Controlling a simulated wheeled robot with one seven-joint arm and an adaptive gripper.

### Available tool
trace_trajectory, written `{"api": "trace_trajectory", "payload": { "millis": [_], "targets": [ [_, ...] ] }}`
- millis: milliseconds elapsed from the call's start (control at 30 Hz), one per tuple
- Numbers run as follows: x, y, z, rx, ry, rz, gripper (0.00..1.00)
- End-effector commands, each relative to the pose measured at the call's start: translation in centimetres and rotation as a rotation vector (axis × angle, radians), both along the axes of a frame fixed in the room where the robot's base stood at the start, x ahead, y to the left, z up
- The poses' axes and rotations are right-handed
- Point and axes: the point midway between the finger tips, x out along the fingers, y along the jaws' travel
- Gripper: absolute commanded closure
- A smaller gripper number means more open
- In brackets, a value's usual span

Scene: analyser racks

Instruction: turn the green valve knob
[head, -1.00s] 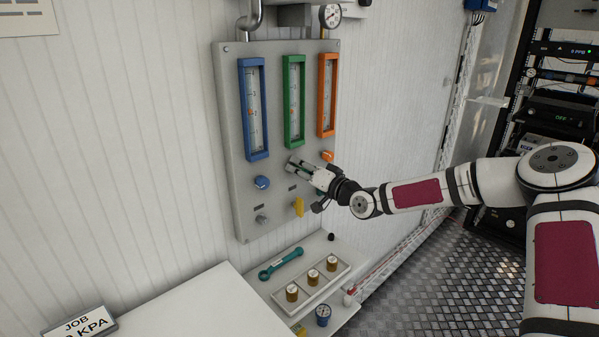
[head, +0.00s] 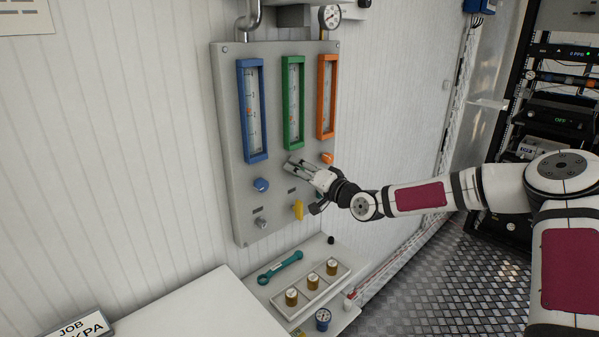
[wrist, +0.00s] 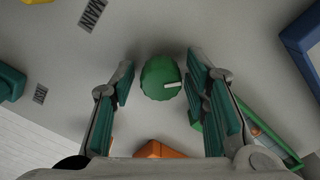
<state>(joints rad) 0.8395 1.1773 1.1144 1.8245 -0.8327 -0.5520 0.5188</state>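The green valve knob (wrist: 161,78) shows in the wrist view, round, with a white pointer mark toward its right side. My gripper (wrist: 160,88) is open, with one finger on each side of the knob and a visible gap on both sides. In the head view my gripper (head: 296,168) is at the panel (head: 228,120), just below the green-framed flow tube (head: 292,145). The green knob is hidden there behind my gripper.
A blue knob (head: 261,185) lies left of my gripper and an orange knob (head: 327,158) right of it. A yellow handle (head: 298,209) sits below. A shelf below holds a teal wrench (head: 280,267) and a tray (head: 316,296) with several brass-coloured pieces.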

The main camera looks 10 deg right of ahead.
Motion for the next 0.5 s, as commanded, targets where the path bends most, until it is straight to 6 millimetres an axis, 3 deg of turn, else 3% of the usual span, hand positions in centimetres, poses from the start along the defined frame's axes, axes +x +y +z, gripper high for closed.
{"api": "trace_trajectory", "payload": {
  "millis": [333, 500],
  "targets": [
    [-0.2, -0.2, 0.0, -0.001, -0.001, 0.0, 0.52],
    [-1.8, -1.3, 0.0, 0.0, -0.001, -0.001, 0.52]
  ]
}}
